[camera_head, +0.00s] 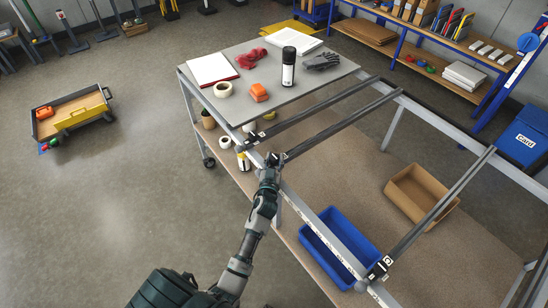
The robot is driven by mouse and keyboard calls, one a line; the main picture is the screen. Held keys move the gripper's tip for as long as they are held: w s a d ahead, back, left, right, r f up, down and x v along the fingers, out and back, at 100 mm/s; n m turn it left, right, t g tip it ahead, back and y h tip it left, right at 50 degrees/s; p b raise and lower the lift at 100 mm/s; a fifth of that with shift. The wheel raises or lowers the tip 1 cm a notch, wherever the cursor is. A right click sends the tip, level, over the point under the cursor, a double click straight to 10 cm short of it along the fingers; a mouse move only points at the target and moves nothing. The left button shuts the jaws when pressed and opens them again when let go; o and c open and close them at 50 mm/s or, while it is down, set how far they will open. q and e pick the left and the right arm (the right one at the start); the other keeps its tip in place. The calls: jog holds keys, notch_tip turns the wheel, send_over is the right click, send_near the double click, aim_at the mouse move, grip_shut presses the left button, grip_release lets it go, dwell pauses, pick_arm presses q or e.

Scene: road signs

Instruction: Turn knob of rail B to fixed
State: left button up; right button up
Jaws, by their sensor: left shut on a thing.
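A grey metal frame (296,206) carries several dark cross rails. The second rail from the left, which I take to be rail B (340,127), runs from the near beam up to the far right. A dark knob (272,158) sits at its near end, beside a small label too small to read. My left gripper (270,168) is at this knob, shut on it, and mostly hides it. The knob's setting cannot be read. My right gripper is not in view.
Another rail (310,112) lies close to the left, and one (440,205) farther right. A tabletop (240,62) with tape, a bottle and gloves adjoins the frame. A blue bin (340,248) and a cardboard box (420,193) sit below the rails.

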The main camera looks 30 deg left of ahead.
pick_arm(q)
jog(key=o, duration=1.2)
jog(key=shift+r, duration=0.2)
jog(key=shift+c, duration=0.2)
jog(key=shift+f, duration=0.1)
jog(key=shift+s+d, duration=0.15)
jog(key=shift+s, duration=0.15)
jog(key=v, duration=1.1)
jog(key=shift+s, duration=0.2)
jog(key=shift+f, duration=0.15)
